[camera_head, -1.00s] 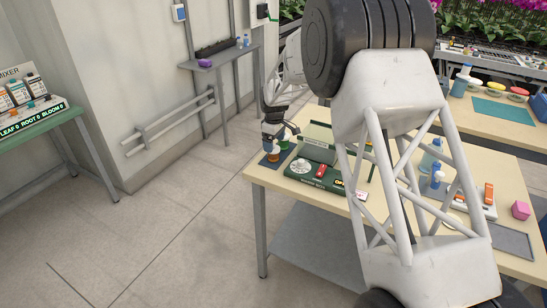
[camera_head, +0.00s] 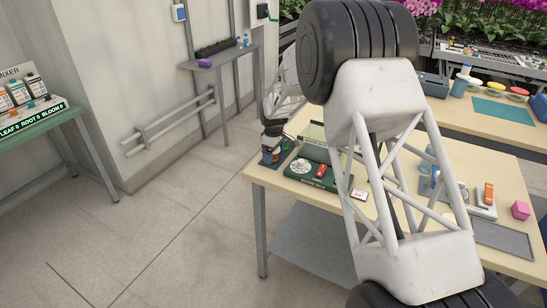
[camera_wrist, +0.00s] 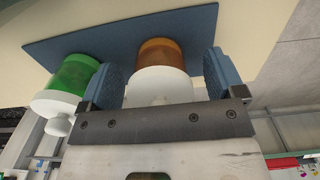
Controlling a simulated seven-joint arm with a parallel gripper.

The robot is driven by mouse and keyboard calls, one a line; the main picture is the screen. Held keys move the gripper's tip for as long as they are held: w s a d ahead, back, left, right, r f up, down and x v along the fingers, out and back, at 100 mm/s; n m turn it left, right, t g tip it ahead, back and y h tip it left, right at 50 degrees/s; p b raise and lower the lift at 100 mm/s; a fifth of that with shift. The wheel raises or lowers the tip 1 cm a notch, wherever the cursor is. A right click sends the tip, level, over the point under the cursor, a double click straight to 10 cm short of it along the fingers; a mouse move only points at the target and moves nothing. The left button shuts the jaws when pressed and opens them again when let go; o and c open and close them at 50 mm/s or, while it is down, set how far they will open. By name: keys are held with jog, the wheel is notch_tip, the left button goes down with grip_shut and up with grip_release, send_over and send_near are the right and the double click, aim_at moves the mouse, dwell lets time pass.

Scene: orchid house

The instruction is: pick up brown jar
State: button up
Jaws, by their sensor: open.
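The brown jar (camera_wrist: 160,55) is an amber jar with a white lid. In the wrist view it stands on a dark blue mat (camera_wrist: 100,32), between the two blue-padded fingers of my gripper (camera_wrist: 164,68). The fingers are open, one on each side of the jar, with a narrow gap at its left; contact at the right is hard to tell. A green jar (camera_wrist: 75,73) with a white lid stands just left of the left finger. In the head view my gripper (camera_head: 270,150) is low over the mat at the table's left corner and largely hides the brown jar.
The pale table (camera_head: 268,180) carries a green scale-like device (camera_head: 312,177) close right of the gripper. Further right are a grey tray (camera_head: 505,240) and a pink block (camera_head: 520,210). My arm covers the table's middle.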

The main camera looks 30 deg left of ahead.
jog(key=c, duration=1.1)
jog(key=shift+r, duration=0.15)
jog(key=shift+r, duration=0.75)
notch_tip(320, 180, up, 2)
jog(key=shift+r, duration=0.1)
jog(key=s+d, duration=0.3)
jog(key=s, duration=0.1)
jog(key=s+d, duration=0.3)
jog(key=s, duration=0.1)
jog(key=s+d+r, duration=0.1)
jog(key=s+d, duration=0.3)
jog(key=shift+s, duration=0.2)
